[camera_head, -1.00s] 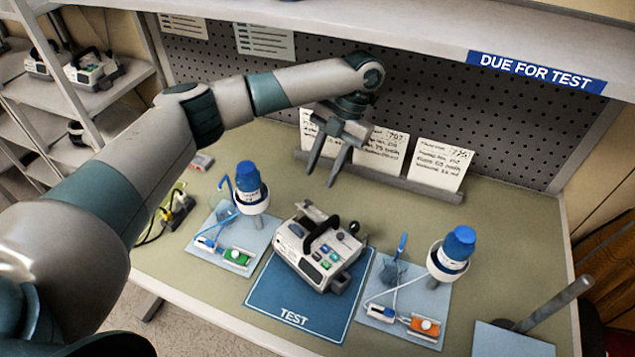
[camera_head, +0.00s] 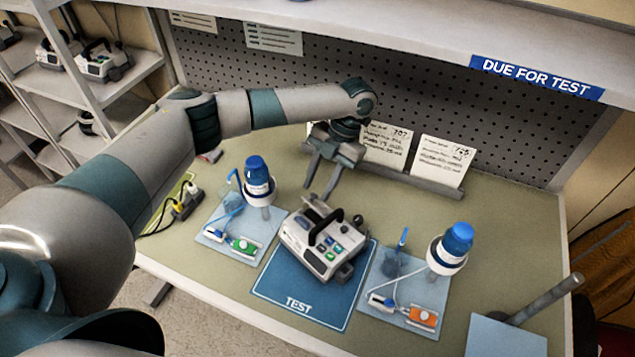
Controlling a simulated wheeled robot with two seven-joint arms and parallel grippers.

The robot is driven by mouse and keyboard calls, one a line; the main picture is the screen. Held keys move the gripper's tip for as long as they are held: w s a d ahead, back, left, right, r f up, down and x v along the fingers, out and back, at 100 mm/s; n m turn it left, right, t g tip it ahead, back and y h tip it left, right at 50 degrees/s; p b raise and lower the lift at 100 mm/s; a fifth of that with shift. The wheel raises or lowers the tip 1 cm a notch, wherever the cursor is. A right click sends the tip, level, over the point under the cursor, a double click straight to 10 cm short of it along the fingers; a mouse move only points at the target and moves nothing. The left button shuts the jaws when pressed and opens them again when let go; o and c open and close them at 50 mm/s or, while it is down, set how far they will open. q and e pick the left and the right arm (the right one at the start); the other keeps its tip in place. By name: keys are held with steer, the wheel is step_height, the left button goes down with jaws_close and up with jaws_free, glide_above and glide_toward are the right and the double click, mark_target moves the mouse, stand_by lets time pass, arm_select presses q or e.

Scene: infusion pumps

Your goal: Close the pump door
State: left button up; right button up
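The pump (camera_head: 322,243) is a white and grey box with a black carry handle, screen and coloured buttons. It sits on the blue TEST mat (camera_head: 297,291). A narrow grey part, possibly the pump door (camera_head: 318,206), stands out at its back left edge; I cannot tell how far it is open. My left gripper (camera_head: 316,192) points down just behind the pump with its two fingers spread and nothing between them. It looks close to that back edge, but contact cannot be told. My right gripper is out of view.
Blue-capped bottles on stands (camera_head: 258,180) (camera_head: 453,247) rise on light blue mats left and right of the pump, with tubing and a green and an orange clip. Cards (camera_head: 443,163) lean on a rail behind. A grey rod (camera_head: 548,300) stands at front right.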

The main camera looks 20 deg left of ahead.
arm_select(q)
steer(key=shift+s+a+f, duration=0.15)
steer(key=shift+s+f, duration=0.1)
steer(key=shift+f, duration=0.4)
jaws_close()
